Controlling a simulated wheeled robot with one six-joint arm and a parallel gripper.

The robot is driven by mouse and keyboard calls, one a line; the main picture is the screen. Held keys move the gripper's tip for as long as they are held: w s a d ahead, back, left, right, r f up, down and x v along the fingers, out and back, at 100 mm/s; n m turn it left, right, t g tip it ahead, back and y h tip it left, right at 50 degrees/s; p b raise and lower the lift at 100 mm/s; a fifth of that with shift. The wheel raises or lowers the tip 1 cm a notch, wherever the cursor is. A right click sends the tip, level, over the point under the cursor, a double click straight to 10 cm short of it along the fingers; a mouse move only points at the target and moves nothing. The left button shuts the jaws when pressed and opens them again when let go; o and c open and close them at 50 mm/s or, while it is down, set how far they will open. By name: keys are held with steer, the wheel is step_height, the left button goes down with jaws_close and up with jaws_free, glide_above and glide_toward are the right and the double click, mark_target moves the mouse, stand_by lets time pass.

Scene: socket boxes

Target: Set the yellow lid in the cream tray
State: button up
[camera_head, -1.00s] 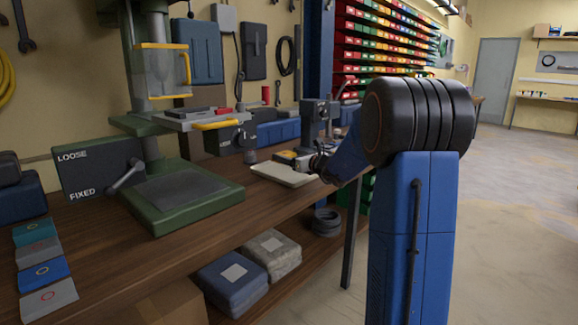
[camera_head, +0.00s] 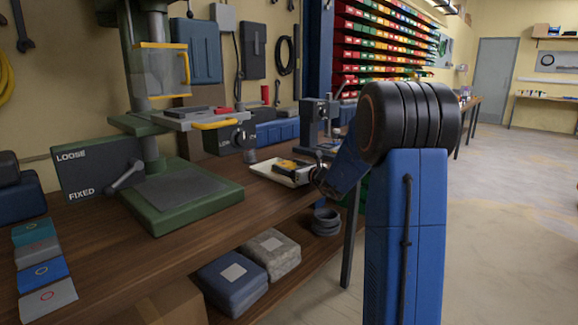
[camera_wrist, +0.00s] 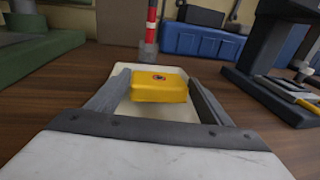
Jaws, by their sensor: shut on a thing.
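The yellow lid (camera_wrist: 159,88) is between the two fingers of my gripper (camera_wrist: 158,95) in the wrist view, and the gripper is shut on it. In the head view the yellow lid (camera_head: 286,164) shows over the cream tray (camera_head: 268,175), with my gripper (camera_head: 297,168) coming in from the right. The cream tray (camera_wrist: 122,108) lies behind and below the lid in the wrist view. Whether the lid touches the tray floor cannot be told. The tray's near part is hidden by my gripper.
A green drill press base (camera_head: 180,200) stands left of the tray. A dark bench press (camera_head: 318,125) stands behind it and shows at right in the wrist view (camera_wrist: 275,65). A blue case (camera_wrist: 200,40) is at the back. Bare wood (camera_wrist: 215,78) lies around the tray.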

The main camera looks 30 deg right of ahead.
steer(key=shift+f, duration=0.1)
steer(key=o, duration=1.1)
steer(key=shift+r, duration=0.25)
steer(key=s, duration=0.4)
steer(key=s+d+r, duration=0.1)
steer(key=s, duration=0.3)
steer(key=s+d, duration=0.1)
steer(key=s, duration=0.2)
steer(key=shift+s+r, duration=0.15)
steer(key=shift+s, duration=0.25)
